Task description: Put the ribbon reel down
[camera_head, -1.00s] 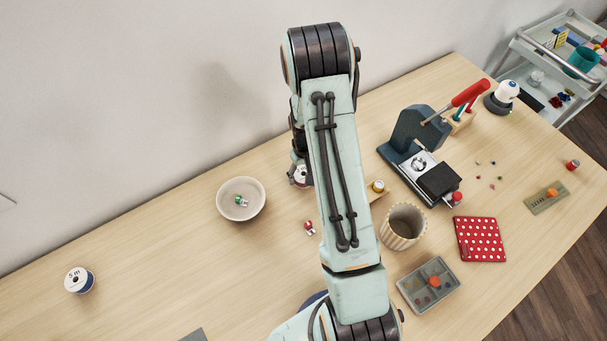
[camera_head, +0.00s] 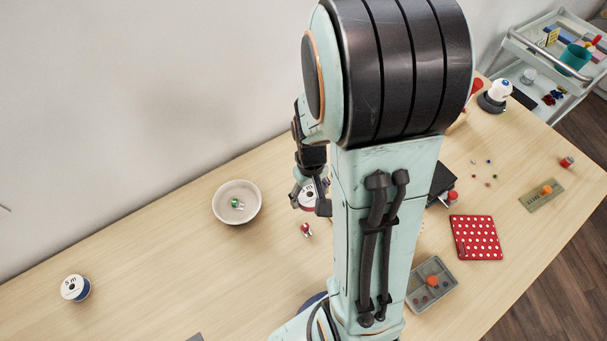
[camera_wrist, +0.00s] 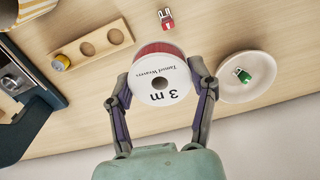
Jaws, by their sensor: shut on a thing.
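The ribbon reel (camera_wrist: 161,83) is white with "3 m" on its face and red ribbon around it. My gripper (camera_wrist: 160,88) is shut on it, one finger on each side, in the wrist view. In the head view my gripper (camera_head: 310,197) and the reel (camera_head: 308,200) show left of my arm, right of the white bowl. Part of the reel is hidden by my fingers there. I cannot tell whether the reel touches the table.
A white bowl (camera_head: 220,208) holds a green item. A small red item (camera_head: 306,230) lies in front of the reel. A second reel (camera_head: 75,288) stands far left. A wooden holed block (camera_wrist: 92,46) is in the wrist view. The left tabletop is mostly clear.

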